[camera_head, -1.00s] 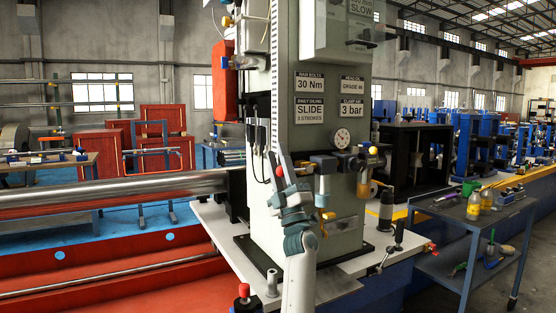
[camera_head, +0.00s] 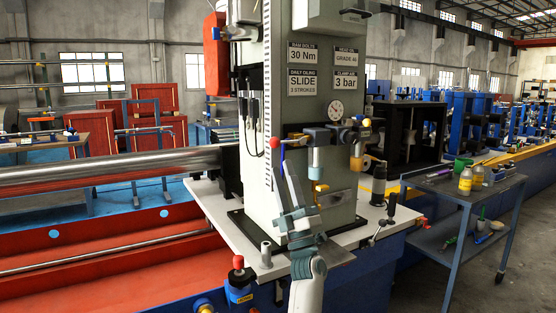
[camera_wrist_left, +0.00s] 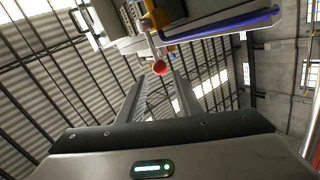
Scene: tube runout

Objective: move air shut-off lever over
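The air shut-off lever ends in a red ball knob (camera_head: 275,142) at the left end of the air unit (camera_head: 318,137) on the grey machine column. In the left wrist view the red knob (camera_wrist_left: 160,67) hangs on a thin stalk below a yellow brass-coloured valve body (camera_wrist_left: 155,18). My left gripper (camera_head: 287,178) points up, just below the knob in the head view. In the left wrist view its two fingers (camera_wrist_left: 160,88) are apart, with the knob showing between their tips and nothing held. Whether the tips reach the knob's depth is unclear. My right gripper is out of view.
A white base plate (camera_head: 212,203) carries a short grey post (camera_head: 266,253). A blue-grey cart (camera_head: 462,190) with bottles stands at right.

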